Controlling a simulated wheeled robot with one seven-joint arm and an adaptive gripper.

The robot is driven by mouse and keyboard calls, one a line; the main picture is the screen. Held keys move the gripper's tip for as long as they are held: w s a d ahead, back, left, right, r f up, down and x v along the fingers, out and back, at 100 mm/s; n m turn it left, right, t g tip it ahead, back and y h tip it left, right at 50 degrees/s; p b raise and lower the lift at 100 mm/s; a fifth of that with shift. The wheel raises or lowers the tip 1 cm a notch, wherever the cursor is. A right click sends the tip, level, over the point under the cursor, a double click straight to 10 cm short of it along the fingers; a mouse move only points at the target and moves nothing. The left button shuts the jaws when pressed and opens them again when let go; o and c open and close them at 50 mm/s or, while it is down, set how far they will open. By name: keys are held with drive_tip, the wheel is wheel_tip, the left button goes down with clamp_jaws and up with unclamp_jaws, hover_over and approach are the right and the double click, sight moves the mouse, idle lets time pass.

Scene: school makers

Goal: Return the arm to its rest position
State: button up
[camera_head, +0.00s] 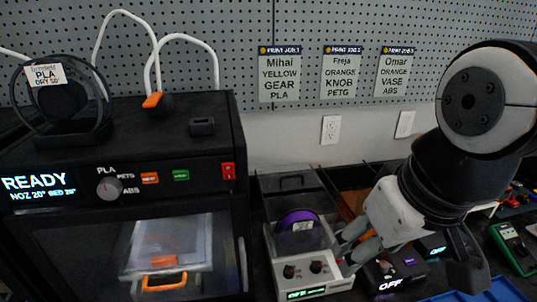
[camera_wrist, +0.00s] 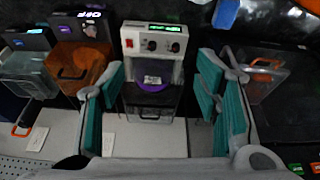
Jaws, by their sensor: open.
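My gripper (camera_wrist: 160,100) is open and empty, its teal-padded fingers spread wide in the wrist view. In the head view my gripper (camera_head: 350,245) hangs low at the right, beside a pale dryer box with a display and knobs (camera_head: 305,272). The same box (camera_wrist: 153,42) shows between the fingers in the wrist view, with a purple spool (camera_wrist: 153,85) in it. My arm rises at the right of the head view and hides part of the bench behind it.
Dark boxes reading OFF (camera_head: 388,282) lie below my arm. A green meter (camera_head: 513,245) is at far right. Job cards (camera_head: 280,75) hang on the pegboard wall (camera_head: 240,30).

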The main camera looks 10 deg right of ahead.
drive_tip(key=shift+s+f+m, duration=0.2)
drive_tip(key=shift+s+m, duration=0.2)
drive_tip(key=shift+s, duration=0.2)
drive_tip(key=shift+r, duration=0.2)
idle(0.5)
